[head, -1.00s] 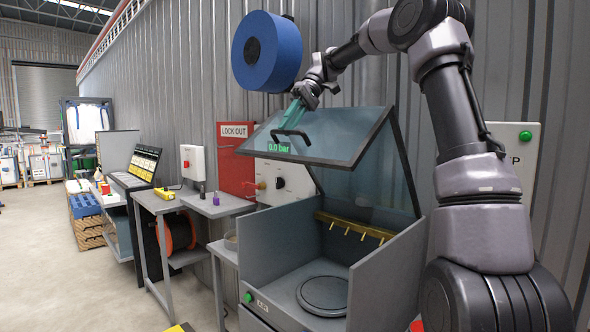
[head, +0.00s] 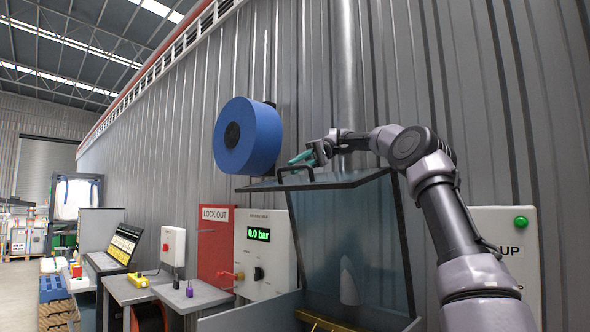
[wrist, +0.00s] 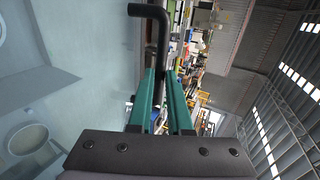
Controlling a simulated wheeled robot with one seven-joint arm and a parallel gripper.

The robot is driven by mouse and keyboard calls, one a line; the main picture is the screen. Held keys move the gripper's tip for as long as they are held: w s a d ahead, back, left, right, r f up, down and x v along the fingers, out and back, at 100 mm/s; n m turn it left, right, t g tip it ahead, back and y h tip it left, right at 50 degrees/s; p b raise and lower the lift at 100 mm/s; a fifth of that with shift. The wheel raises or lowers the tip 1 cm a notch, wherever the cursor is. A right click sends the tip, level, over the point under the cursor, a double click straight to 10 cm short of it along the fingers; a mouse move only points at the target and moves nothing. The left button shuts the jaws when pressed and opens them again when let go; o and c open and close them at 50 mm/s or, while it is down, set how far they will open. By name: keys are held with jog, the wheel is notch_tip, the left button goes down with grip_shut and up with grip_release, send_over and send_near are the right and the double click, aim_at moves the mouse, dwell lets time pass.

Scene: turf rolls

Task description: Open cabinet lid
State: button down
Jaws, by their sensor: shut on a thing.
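The cabinet lid (head: 352,181) is raised above the cabinet and seen almost edge-on in the head view, with its dark frame near level. A bluish glass panel (head: 355,245) stands below it. The black bent lid handle (head: 295,169) is at the lid's front left edge. My gripper (head: 305,160) is at the handle, its teal fingers partly seen from the side. In the wrist view my gripper (wrist: 160,100) has its two teal fingers closed around the handle (wrist: 161,45). The lid's pale glass (wrist: 70,85) fills the left of that view.
A blue reel (head: 247,137) hangs on the corrugated wall just left of my gripper. A gauge panel reading 0.0 bar (head: 264,250) and a red lockout board (head: 214,245) are left of the lid. A control box with a green button (head: 507,250) is at the right.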

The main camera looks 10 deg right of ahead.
jog(key=c, duration=0.8)
grip_release()
jog(key=shift+c, duration=0.2)
